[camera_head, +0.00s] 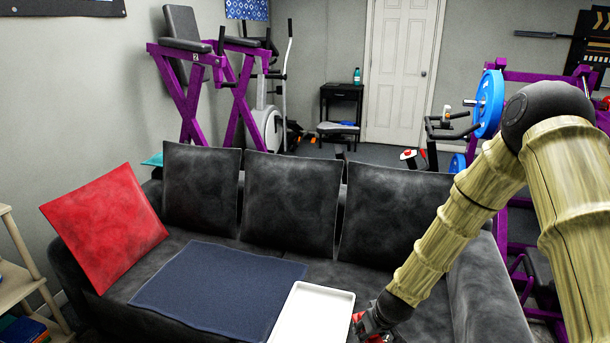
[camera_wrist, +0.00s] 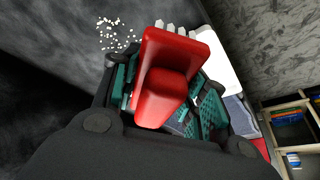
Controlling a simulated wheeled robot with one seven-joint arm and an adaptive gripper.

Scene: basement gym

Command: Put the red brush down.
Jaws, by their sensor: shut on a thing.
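The red brush (camera_wrist: 168,88) with pale bristles is between the teal-padded fingers of my gripper (camera_wrist: 163,97), which is shut on it. In the head view only a small part of my gripper (camera_head: 370,322) shows, low on the picture, beside the right edge of a white tray (camera_head: 312,312). The brush is over the dark sofa seat, and I cannot tell whether it touches it. The tray also shows in the wrist view (camera_wrist: 226,66), behind the brush and to its right.
The dark sofa (camera_head: 405,262) has three dark cushions and a red cushion (camera_head: 105,228). A navy cloth (camera_head: 215,290) lies on the seat left of the tray. White crumbs (camera_wrist: 116,36) lie on the seat near the brush. A wooden shelf (camera_head: 22,285) stands at left.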

